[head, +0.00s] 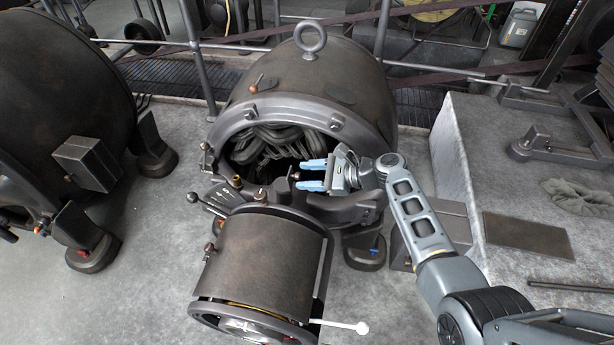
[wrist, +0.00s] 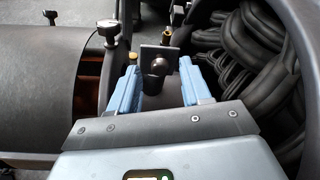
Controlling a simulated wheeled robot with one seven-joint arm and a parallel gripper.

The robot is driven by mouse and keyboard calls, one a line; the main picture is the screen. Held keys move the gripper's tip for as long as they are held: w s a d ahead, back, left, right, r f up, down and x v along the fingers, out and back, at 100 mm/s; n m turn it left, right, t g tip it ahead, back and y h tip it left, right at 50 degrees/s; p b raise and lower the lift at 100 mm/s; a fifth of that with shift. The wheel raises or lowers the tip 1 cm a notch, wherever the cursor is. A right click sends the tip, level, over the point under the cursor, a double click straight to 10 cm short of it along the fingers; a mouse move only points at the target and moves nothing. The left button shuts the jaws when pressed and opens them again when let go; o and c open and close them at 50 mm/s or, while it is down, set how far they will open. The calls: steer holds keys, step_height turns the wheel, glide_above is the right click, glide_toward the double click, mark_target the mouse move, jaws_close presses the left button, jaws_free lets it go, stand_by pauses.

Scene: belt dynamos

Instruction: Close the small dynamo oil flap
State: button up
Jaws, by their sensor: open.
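The dynamo (head: 300,80) stands in the middle of the head view, its round front open on dark coils. My gripper (head: 312,175) has blue fingers and is in front of this opening, pointing left. In the wrist view my gripper (wrist: 160,78) is open, one finger on each side of a small dark square plate with a round knob (wrist: 166,62), which looks like the oil flap. The plate appears raised, facing my gripper. I cannot tell whether either finger touches it. In the head view the flap is too small to make out clearly.
A dark drum (head: 266,262) sits in front of the dynamo, with a white-handled lever (head: 341,325) below. A black-knobbed lever (head: 205,202) is left of my gripper. Brass fittings (wrist: 132,58) stand close to my fingers. A grey block (head: 490,140) is on the right.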

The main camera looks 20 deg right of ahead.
steer(key=shift+w+a+f, duration=0.1)
steer(key=shift+w+a, duration=0.1)
steer(key=shift+w, duration=0.05)
steer(key=shift+c, duration=0.5)
jaws_close()
